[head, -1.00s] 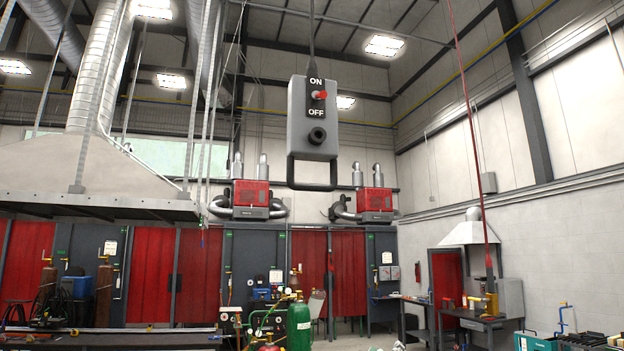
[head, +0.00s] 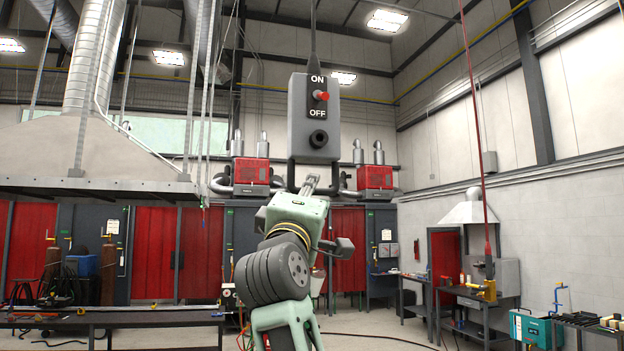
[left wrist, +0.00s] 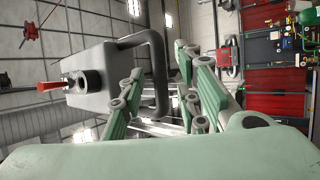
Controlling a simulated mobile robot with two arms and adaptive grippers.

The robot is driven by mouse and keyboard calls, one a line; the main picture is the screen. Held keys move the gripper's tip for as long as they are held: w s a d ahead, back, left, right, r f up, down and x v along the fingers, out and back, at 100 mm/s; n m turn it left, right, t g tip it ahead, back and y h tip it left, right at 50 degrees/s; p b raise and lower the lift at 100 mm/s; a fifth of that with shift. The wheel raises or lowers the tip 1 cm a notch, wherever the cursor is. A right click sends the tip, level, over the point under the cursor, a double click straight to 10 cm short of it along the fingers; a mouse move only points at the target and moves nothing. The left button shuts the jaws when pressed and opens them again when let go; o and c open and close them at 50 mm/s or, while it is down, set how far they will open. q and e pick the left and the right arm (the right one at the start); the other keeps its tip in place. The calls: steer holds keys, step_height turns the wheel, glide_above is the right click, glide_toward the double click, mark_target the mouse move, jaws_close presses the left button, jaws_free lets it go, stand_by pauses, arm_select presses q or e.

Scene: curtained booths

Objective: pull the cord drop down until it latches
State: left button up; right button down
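The cord drop (head: 315,120) is a grey box hanging on a dark cord, with ON and OFF labels, a red switch, a round black socket and a dark U-shaped handle (head: 291,174) below. My left gripper (head: 311,183) is raised from below at the handle, and hides part of its lower bar. In the left wrist view the box (left wrist: 100,75) lies at left. The handle (left wrist: 160,75) shows between the spread green fingers (left wrist: 160,63). The fingers look open; I cannot tell whether they touch the bar. My right gripper is not in view.
A red cord (head: 475,130) hangs at right, well away from the box. A hood canopy (head: 90,165) spans the left. Red-curtained booths (head: 155,255) and a workbench (head: 110,318) stand beyond. The air around the box looks clear.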

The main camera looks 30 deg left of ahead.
arm_select(q)
steer(key=shift+w+a+r, duration=0.2)
steer(key=shift+w+r, duration=0.2)
steer(key=shift+w, duration=0.25)
steer(key=shift+c, duration=0.2)
jaws_close()
